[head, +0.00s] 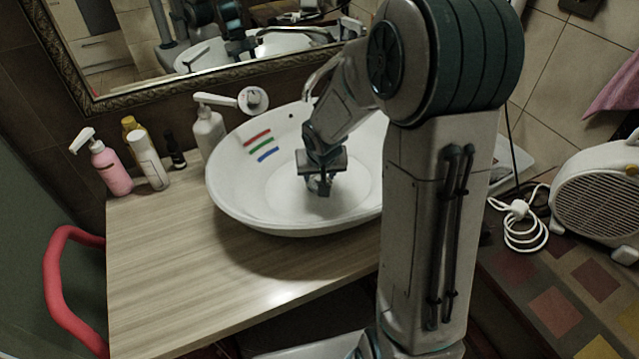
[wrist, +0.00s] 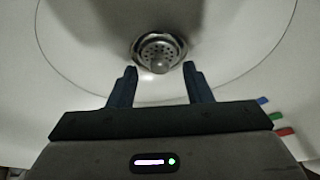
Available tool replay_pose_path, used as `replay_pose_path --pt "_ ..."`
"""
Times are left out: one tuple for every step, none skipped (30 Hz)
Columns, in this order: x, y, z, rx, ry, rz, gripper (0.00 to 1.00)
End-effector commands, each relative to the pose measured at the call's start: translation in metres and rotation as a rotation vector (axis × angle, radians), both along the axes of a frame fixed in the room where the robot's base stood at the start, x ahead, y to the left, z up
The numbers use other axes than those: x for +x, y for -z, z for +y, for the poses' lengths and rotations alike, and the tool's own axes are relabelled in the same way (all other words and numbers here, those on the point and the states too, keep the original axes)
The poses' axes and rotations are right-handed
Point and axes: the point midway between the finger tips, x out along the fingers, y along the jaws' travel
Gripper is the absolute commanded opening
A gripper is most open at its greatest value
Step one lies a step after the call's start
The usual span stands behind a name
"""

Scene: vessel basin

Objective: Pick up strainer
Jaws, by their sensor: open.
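The strainer (wrist: 159,52) is a round metal piece with small holes and a central knob. It sits in the drain at the bottom of the white basin (head: 235,205). In the wrist view it lies just beyond my fingertips, between their lines. My gripper (wrist: 159,70) is open and empty, with its two dark fingers apart on either side. In the head view my gripper (head: 319,190) is inside the basin, pointing down over its bottom. The strainer is hidden behind it there.
The basin stands on a wooden counter (head: 170,270). Red, green and blue marks (head: 262,145) are on its inner wall. A pink bottle (head: 112,170), a white bottle (head: 150,160) and a white dispenser (head: 208,130) stand at left. A faucet (head: 318,78) and mirror (head: 215,60) are behind.

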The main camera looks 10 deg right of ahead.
Motion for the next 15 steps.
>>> replay_pose_path --pt "0.0017 0.0051 0.0001 0.000 0.000 0.001 0.45" --pt "0.0026 0.0067 -0.0001 0.000 0.001 0.000 0.45" --pt "0.0033 0.0084 -0.0002 0.000 0.000 0.000 0.45" --pt "0.0035 0.0091 -0.0003 0.000 0.000 0.000 0.45" --pt "0.0037 0.0094 -0.0003 0.000 0.000 0.000 0.45" --pt "0.0038 0.0095 -0.0004 0.000 0.000 -0.001 0.45" --pt "0.0038 0.0093 -0.0004 0.000 0.000 -0.001 0.45" --pt "0.0038 0.0092 -0.0004 0.000 0.000 -0.001 0.45" --pt "0.0038 0.0092 -0.0003 0.000 0.000 -0.001 0.45" --pt "0.0038 0.0092 -0.0003 0.000 0.000 -0.001 0.45" --pt "0.0037 0.0091 -0.0003 0.000 0.000 -0.001 0.42" --pt "0.0037 0.0091 -0.0003 0.000 0.000 -0.001 0.31" --pt "0.0037 0.0091 -0.0003 0.000 0.000 -0.001 0.23" --pt "0.0037 0.0090 -0.0003 0.000 0.000 -0.001 0.15" --pt "0.0036 0.0090 -0.0004 0.000 0.000 -0.001 0.04"
